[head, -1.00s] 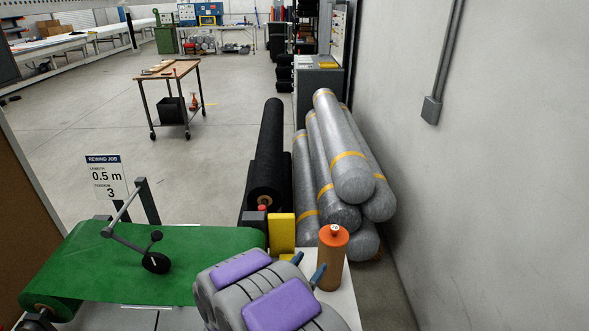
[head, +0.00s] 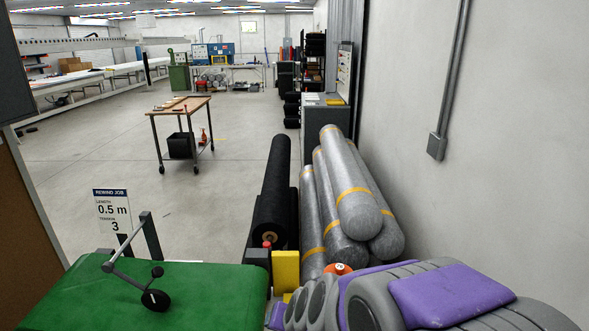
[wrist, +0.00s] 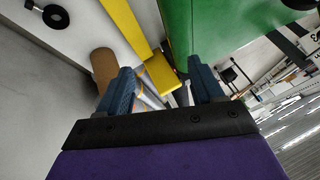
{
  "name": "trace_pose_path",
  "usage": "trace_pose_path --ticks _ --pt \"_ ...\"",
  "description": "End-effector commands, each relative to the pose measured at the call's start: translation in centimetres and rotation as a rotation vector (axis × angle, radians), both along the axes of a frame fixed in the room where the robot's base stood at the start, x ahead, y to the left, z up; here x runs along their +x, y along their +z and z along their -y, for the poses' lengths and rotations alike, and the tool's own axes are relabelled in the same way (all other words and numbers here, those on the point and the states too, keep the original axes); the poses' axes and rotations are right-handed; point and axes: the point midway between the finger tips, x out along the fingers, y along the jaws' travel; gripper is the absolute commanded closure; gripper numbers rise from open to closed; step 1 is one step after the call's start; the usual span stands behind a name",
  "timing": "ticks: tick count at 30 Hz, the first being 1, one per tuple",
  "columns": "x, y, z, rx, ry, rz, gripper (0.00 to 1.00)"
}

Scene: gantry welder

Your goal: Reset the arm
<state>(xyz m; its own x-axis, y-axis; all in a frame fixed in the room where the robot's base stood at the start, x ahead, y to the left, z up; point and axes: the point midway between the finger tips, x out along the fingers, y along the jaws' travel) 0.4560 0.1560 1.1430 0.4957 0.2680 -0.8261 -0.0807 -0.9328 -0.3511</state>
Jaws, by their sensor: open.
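My arm, grey with purple pads (head: 450,295), reaches across the lower right of the head view. My gripper (wrist: 162,88) shows in the wrist view with its two blue fingers wide apart. Nothing is held between them. Beyond the fingers are a yellow block (wrist: 161,73), a brown roll (wrist: 103,66) and a green sheet (wrist: 235,28).
The green-covered rewinder (head: 200,290) stands at lower left with a sign (head: 113,210). A black roll (head: 272,190) and several wrapped grey rolls (head: 355,205) lie ahead. A wall (head: 520,150) closes the right. Open floor surrounds a wheeled table (head: 180,108).

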Motion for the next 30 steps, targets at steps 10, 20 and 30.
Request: trace_pose_path --ticks 10,20,30 --pt "-15.9 2.5 8.4 -0.158 0.197 -0.355 0.33" --pt "-27.4 4.1 15.4 -0.302 0.203 -0.633 0.33" --pt "-28.5 4.2 16.0 -0.316 0.2 -0.659 0.33"
